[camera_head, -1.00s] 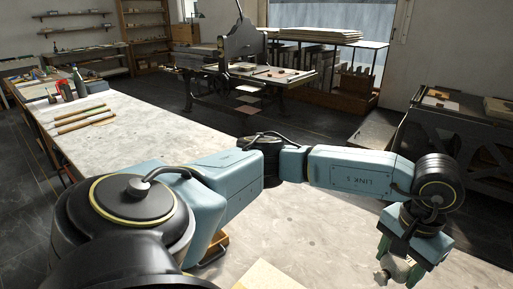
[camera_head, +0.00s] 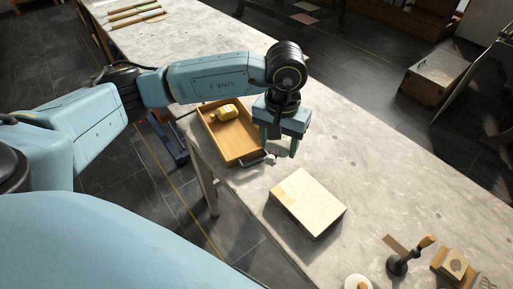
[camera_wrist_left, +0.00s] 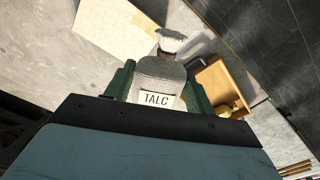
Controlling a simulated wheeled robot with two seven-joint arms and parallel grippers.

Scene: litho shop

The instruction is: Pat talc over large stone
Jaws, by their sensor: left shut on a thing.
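The large stone (camera_head: 312,205) is a pale, thick slab lying flat on the grey worktop, with a tan patch at its upper left. It shows in part at the top of the left wrist view (camera_wrist_left: 112,25). My left gripper (camera_head: 279,150) points down above the worktop, just beyond the stone's upper left edge. It is shut on the talc (camera_wrist_left: 158,78), a grey cloth-like body with a TALC label and a pale frilled end. In the head view the talc is mostly hidden by the fingers. My right gripper is out of view.
At the lower right are a black-based tool with a wooden handle (camera_head: 403,262), a small block on a wooden tray (camera_head: 455,264) and a white round item (camera_head: 357,282). Worktop right of the stone is clear.

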